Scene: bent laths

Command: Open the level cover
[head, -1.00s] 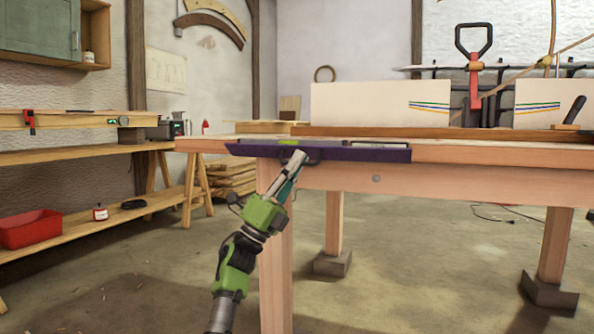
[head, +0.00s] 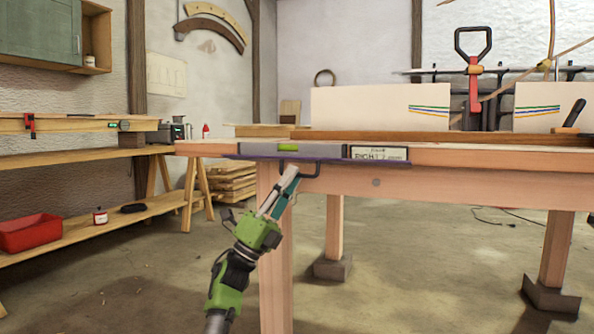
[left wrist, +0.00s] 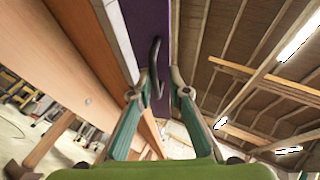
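The level cover (head: 376,161) is a long purple panel on the front edge of the workbench. In the head view it shows nearly edge-on, as a thin strip below the grey level (head: 262,149). The level's green vial and a label are exposed. The black bow handle (head: 310,175) hangs under the cover. In the left wrist view the cover's purple face (left wrist: 149,22) and the handle (left wrist: 153,62) are close ahead. My left gripper (head: 284,180) is below the cover at the handle, its fingertips (left wrist: 155,90) apart on either side of the handle. My right gripper is out of view.
The wooden workbench (head: 470,180) stands on thick legs, with white boards (head: 370,107) and a red-handled tool (head: 474,85) on top. A shelf with a red tray (head: 30,231) is at the left. The floor before the bench is clear.

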